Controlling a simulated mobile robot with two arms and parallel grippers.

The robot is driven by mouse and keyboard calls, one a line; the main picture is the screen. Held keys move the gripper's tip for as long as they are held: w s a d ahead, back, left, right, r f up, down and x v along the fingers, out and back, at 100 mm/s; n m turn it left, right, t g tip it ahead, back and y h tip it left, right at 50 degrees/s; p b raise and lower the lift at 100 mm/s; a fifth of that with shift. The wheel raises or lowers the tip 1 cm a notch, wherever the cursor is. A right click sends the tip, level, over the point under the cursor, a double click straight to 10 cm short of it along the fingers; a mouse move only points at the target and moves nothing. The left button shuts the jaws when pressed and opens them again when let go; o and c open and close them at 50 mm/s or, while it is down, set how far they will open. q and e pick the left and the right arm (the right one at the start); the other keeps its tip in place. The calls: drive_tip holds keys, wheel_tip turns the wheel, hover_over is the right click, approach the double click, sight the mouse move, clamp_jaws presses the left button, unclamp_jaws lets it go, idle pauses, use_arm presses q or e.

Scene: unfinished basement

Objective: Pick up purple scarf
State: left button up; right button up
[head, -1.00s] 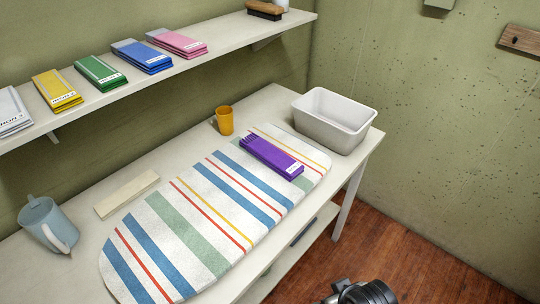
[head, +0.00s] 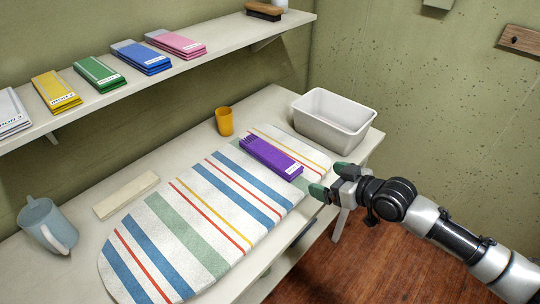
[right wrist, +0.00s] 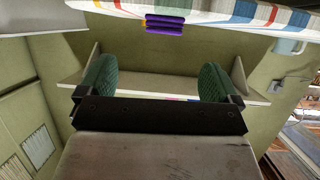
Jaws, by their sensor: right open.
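The purple scarf (head: 271,157) lies folded, with a white label at its near end and fringe at its far end, on the striped ironing board (head: 160,217). Its edge also shows at the top of the right wrist view (right wrist: 166,23), beyond the fingers. My right gripper (head: 331,184) is open and empty, with green finger pads, just right of the board's rounded end. It is apart from the scarf, to the scarf's lower right. In the right wrist view the two green pads (right wrist: 158,82) stand wide apart with nothing between them. My left gripper is not in view.
A white bin (head: 333,122) stands at the table's right end, close behind my right gripper. An orange cup (head: 224,121), a blue-grey pitcher (head: 47,226) and a pale strip (head: 126,195) are on the table. Several folded scarves (head: 99,73) lie on the shelf above.

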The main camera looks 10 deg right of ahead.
sight(297, 171)
drive_tip(key=p+x, duration=0.1)
drive_tip(key=x, duration=0.9)
drive_tip(key=shift+s+a, duration=0.15)
drive_tip(key=shift+a, duration=0.05)
drive_tip(key=shift+s, duration=0.1)
drive_tip(key=c, duration=0.9)
drive_tip(key=shift+c, duration=0.7)
drive_tip(key=shift+r, duration=0.1)
